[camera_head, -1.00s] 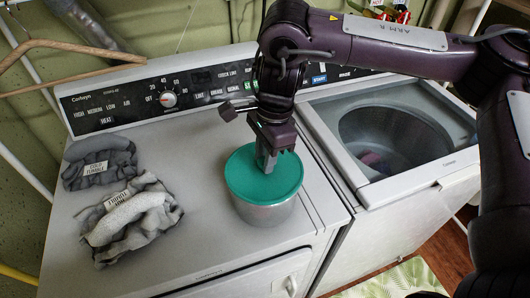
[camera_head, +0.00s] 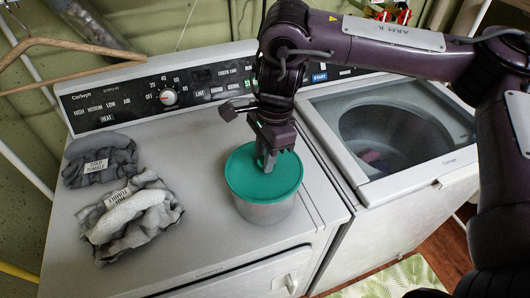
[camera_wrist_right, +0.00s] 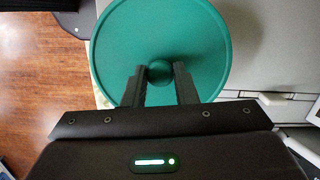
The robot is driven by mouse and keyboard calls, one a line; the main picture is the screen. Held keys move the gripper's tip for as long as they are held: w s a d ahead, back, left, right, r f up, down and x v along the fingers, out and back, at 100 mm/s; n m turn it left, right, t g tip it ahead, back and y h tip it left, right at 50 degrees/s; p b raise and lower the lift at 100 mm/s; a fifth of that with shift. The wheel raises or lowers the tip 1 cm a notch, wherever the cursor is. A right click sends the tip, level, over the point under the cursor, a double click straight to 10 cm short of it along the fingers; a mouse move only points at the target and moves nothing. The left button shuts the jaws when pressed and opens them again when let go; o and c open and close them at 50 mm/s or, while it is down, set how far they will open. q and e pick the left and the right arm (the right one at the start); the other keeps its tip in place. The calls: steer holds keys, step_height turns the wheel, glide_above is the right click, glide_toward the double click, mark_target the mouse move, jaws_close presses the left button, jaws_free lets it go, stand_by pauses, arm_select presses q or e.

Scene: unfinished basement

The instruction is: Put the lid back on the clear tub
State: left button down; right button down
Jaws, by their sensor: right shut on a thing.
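The clear tub (camera_head: 264,213) stands upright on the dryer top, near its right edge. The round green lid (camera_head: 245,178) lies over the tub's mouth and looks about level; I cannot tell whether it is seated all the way round. My right gripper (camera_head: 267,164) reaches down from above, its fingers at the lid's middle. In the right wrist view the gripper (camera_wrist_right: 160,76) is shut on the small round knob (camera_wrist_right: 159,72) of the green lid (camera_wrist_right: 180,30). The tub is hidden under the lid there. My left gripper is not in view.
Two grey cloth bundles with labels (camera_head: 98,163) (camera_head: 132,215) lie on the left of the dryer top (camera_head: 190,250). An open washer (camera_head: 405,125) stands at the right. A control panel (camera_head: 140,100) runs along the back. A wooden hanger (camera_head: 70,50) hangs at upper left.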

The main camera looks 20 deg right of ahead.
steer(key=shift+f+p, duration=0.15)
steer(key=shift+p, duration=0.35)
stand_by(1.7)
steer(key=c, duration=0.6)
jaws_free()
steer(key=shift+r+p, duration=3.5)
steer(key=shift+p, duration=0.15)
jaws_close()
